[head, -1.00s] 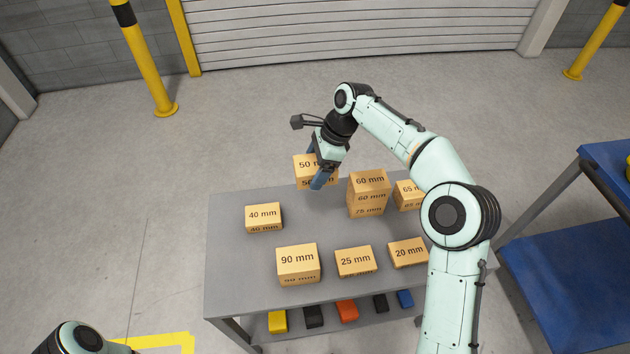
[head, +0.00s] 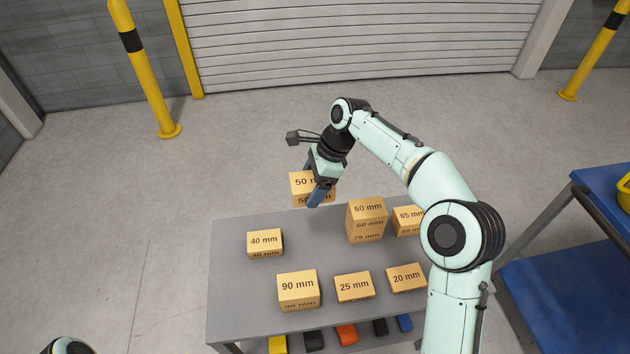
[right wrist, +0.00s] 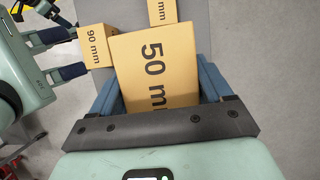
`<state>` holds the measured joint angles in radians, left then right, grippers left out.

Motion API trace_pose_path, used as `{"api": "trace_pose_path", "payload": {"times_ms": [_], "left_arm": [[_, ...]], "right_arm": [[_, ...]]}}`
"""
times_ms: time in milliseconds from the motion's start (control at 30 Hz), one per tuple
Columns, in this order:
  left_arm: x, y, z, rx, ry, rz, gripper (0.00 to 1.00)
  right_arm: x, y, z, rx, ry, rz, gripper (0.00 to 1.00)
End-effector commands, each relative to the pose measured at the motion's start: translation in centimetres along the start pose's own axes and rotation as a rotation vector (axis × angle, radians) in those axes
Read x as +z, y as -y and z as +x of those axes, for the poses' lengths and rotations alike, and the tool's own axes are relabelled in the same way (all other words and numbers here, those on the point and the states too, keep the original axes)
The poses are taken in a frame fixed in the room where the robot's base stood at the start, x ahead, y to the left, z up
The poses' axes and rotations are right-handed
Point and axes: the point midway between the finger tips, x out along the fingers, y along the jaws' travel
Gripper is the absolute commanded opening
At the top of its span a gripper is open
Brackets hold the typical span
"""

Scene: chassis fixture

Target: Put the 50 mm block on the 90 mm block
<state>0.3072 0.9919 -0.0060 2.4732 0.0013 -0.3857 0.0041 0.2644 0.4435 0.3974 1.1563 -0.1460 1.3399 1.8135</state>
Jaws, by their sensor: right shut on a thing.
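My right gripper (head: 314,186) is shut on the 50 mm block (head: 301,184), held above the table's back edge. In the right wrist view this block (right wrist: 153,70) sits between the blue fingers, its label facing the camera. The 90 mm block (head: 298,289) sits at the table's front left, its top clear, nearer to me than the held block. It also shows in the right wrist view (right wrist: 96,46). There my left gripper (right wrist: 80,52) shows with its two blue fingers apart and nothing between them; its exact distance from the 90 mm block is unclear.
On the grey table (head: 228,300) stand the 40 mm block (head: 265,242), 25 mm block (head: 354,287) and 20 mm block (head: 406,277). The 60 mm block (head: 367,212) is stacked on the 75 mm block (head: 367,236), beside the 65 mm block (head: 408,219). A blue cart (head: 560,300) stands right.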

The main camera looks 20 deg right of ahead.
Motion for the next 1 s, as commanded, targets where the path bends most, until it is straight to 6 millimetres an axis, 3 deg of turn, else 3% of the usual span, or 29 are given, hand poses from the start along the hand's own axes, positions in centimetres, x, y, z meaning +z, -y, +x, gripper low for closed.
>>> {"api": "trace_pose_path", "payload": {"times_ms": [167, 300, 600, 800, 1000], "left_arm": [[-0.3, -0.4, -0.9, 0.002, -0.005, 0.002, 1.0], [-0.5, -0.8, -1.7, 0.003, -0.01, 0.003, 1.0], [-1.0, -1.4, -3.0, 0.006, -0.018, 0.006, 1.0], [-1.1, -1.6, -3.3, 0.007, -0.02, 0.007, 1.0], [-1.0, -1.4, -2.9, 0.006, -0.017, 0.006, 1.0]], "right_arm": [[3.2, -3.2, 0.7, 0.009, -0.001, -0.027, 0.43], [5.0, -6.8, 1.6, 0.009, 0.0, -0.029, 0.43], [5.9, -13.8, 3.2, -0.007, 0.003, 0.007, 0.43], [5.7, -15.8, 3.8, -0.015, 0.002, 0.027, 0.43], [5.5, -16.1, 4.4, -0.014, 0.001, 0.032, 0.43]]}}
